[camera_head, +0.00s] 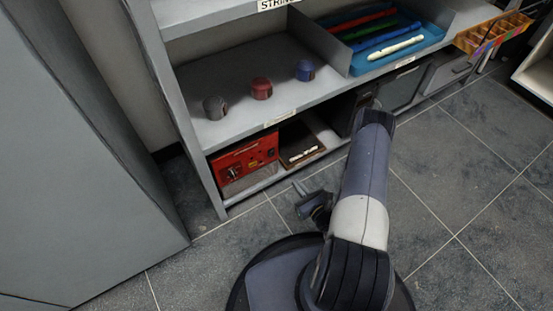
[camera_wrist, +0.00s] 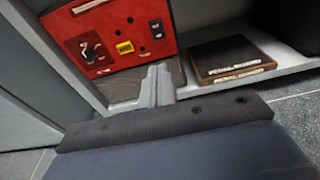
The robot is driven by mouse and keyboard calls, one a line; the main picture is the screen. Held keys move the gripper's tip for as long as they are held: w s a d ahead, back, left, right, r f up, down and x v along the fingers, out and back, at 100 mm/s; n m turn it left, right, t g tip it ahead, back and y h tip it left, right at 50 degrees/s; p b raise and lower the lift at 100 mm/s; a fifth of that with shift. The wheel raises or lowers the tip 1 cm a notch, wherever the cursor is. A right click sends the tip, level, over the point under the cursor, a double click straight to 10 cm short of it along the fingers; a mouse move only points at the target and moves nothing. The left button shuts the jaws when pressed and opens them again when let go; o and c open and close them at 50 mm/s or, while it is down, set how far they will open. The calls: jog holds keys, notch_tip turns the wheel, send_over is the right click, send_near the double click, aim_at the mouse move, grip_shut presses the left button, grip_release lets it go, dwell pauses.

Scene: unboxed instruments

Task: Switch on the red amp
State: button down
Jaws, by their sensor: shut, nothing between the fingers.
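The red amp (camera_head: 246,160) stands on the lowest shelf at its left end. Its red front also shows in the wrist view (camera_wrist: 123,25), with a black switch, a yellow square part and several dark knobs or holes. My gripper (camera_head: 297,187) is low in front of the shelf, to the right of the amp and apart from it in the head view. In the wrist view my shut, empty fingers (camera_wrist: 158,77) point toward the amp's lower part and hide a bit of it. I cannot tell the switch's position.
A dark flat box (camera_head: 301,150) with white marks lies right of the amp. The shelf's left upright (camera_head: 209,190) is close beside the amp. A grey cabinet (camera_head: 80,170) stands at left. Above are grey, red and blue jars (camera_head: 261,89). The tiled floor (camera_head: 470,190) at right is clear.

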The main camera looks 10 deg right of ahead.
aim_at(273, 155)
jog(key=b+x, duration=0.4)
jog(key=x, duration=1)
